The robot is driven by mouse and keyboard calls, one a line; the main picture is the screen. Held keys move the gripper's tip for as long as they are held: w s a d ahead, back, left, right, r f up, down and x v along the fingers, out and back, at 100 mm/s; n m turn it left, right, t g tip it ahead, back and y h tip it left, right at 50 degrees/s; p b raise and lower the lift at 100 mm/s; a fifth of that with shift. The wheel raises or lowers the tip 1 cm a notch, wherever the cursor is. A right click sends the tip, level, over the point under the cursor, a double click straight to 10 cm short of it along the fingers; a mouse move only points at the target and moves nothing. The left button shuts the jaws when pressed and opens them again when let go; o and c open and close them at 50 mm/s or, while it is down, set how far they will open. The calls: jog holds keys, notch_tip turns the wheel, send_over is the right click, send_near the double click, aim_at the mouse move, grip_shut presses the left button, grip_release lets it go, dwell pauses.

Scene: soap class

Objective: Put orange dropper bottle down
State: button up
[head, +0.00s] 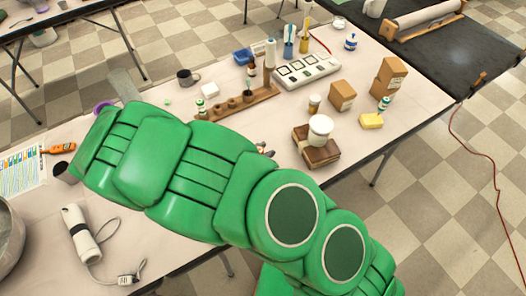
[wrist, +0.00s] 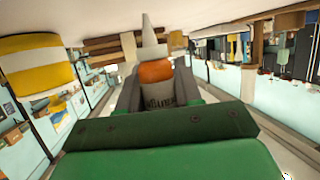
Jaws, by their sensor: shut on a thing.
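In the wrist view, the orange dropper bottle (wrist: 155,71) shows an orange collar, a pale pointed nozzle and a grey-white labelled body. My gripper (wrist: 154,92) is shut on its body, with dark fingers on both sides. The nozzle points to the top of that picture. I cannot tell how far the bottle is from the tabletop.
A wooden rack (head: 235,105), boxes (head: 342,95) and a brown stack (head: 316,152) occupy the right. Some bare table shows between them.

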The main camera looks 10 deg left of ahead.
jog(key=shift+f, duration=0.25)
jog(key=shift+f, duration=0.1)
jog(key=o, duration=1)
jog(key=shift+a, duration=0.1)
jog(key=v, duration=1.2)
jog(key=shift+w, duration=0.1)
